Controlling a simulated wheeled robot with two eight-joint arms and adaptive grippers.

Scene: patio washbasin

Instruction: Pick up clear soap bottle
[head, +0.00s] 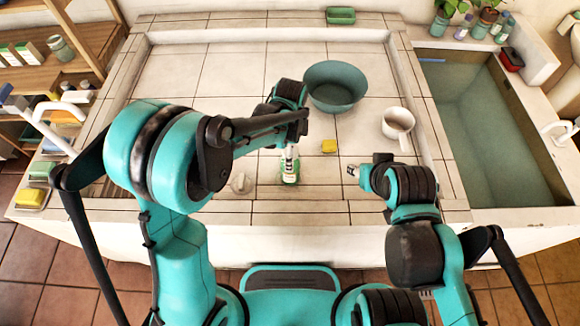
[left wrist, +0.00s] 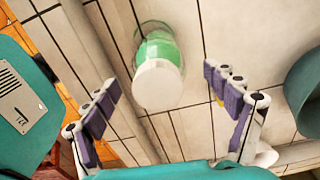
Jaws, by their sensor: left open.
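The clear soap bottle (head: 289,174), with green contents and a white top, stands on the tiled counter near its front edge. In the left wrist view the bottle (left wrist: 160,50) shows its round white cap (left wrist: 158,86) towards the camera, between and beyond the spread fingers. My left gripper (left wrist: 161,82) is open and empty. In the head view my left arm reaches in above the bottle and partly hides it. My right gripper (head: 354,171) hovers to the right of the bottle; its fingers are too small to judge.
A yellow sponge (head: 329,146), teal bowl (head: 335,86) and white mug (head: 398,124) are on the counter right of the bottle. A small pale object (head: 241,183) lies to its left. A sunken basin (head: 480,120) is at the right.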

